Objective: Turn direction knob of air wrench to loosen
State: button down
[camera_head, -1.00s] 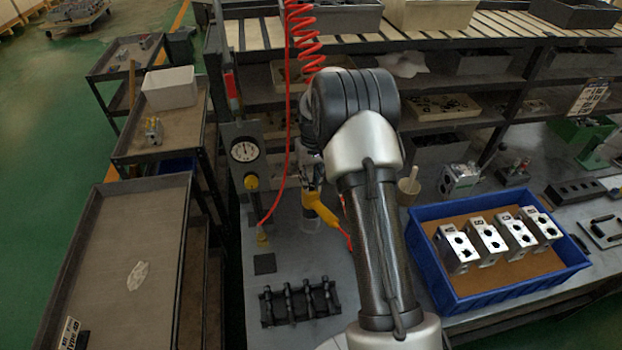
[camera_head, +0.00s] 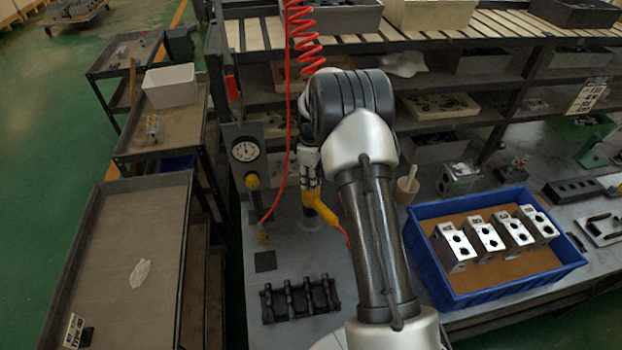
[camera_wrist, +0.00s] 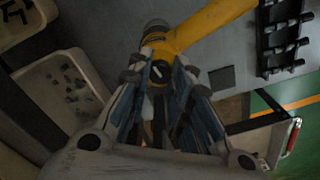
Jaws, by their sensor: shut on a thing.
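The yellow air wrench (camera_head: 320,208) is on the grey workbench, beside the red hose, in the head view. Its yellow handle also shows in the wrist view (camera_wrist: 208,24), slanting to the upper right. My gripper (camera_head: 309,178) is at the wrench's upper end. In the wrist view, its fingers (camera_wrist: 160,76) straddle the wrench's round end and are shut on the direction knob (camera_wrist: 160,71), a dark disc with a pale mark. The fingers and my arm hide part of the wrench. The knob's setting cannot be read clearly.
A coiled red hose (camera_head: 304,38) hangs close by my gripper. A pressure gauge (camera_head: 244,150) stands at left. A black rack (camera_head: 300,299) lies in front on the bench. A blue bin (camera_head: 437,274) with several metal valve blocks is at right. Shelves stand behind.

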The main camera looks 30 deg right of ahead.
jog(key=shift+n, duration=0.7)
jog(key=c, duration=1.4)
grip_release()
jog(key=shift+r, duration=0.1)
notch_tip(320, 180, up, 12)
jog(key=shift+w+d+f, duration=0.1)
jog(key=shift+w, duration=0.05)
